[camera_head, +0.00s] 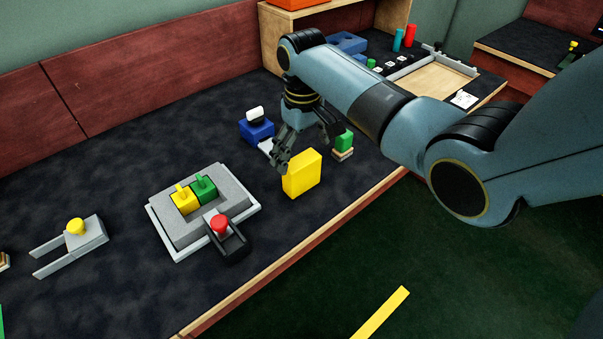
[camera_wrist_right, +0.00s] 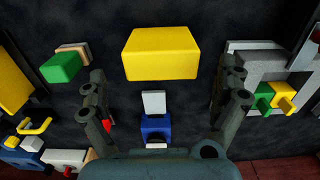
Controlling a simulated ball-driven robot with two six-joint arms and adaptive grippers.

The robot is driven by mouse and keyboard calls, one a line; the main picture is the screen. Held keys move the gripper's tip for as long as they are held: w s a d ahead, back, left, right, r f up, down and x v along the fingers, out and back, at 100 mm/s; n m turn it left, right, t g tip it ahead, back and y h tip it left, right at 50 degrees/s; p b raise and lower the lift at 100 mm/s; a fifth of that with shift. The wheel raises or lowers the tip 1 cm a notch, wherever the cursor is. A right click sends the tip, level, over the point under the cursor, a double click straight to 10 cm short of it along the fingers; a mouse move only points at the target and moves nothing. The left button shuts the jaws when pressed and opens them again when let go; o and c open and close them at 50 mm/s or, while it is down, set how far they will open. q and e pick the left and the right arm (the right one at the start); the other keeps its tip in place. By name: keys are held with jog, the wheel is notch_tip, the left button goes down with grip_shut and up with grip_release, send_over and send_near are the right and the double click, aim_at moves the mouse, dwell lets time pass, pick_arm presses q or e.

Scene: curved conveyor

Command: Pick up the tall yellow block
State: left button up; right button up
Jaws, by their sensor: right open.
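The tall yellow block (camera_head: 301,174) stands upright on the dark table near its front edge in the head view. In the right wrist view the yellow block (camera_wrist_right: 160,53) lies ahead, at the top middle between the lines of the two fingers. My right gripper (camera_head: 305,142) is open and empty, above and just behind the block in the head view. Its fingers are spread wide in the wrist view (camera_wrist_right: 165,105), and I see no contact with the block. My left gripper is not in view.
A green block (camera_head: 344,141) on a light piece stands right of the yellow block. A blue block (camera_head: 256,131) is behind. A grey fixture (camera_head: 160,217) with small yellow and green pieces and a red knob (camera_head: 219,224) is at left. A wooden tray (camera_head: 433,80) is farther back.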

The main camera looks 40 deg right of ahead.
aim_at(301, 159)
jog(key=f, duration=0.5)
jog(key=shift+w+a+b, duration=0.1)
jog(key=shift+w+b, duration=0.25)
jog(key=c, duration=1.1)
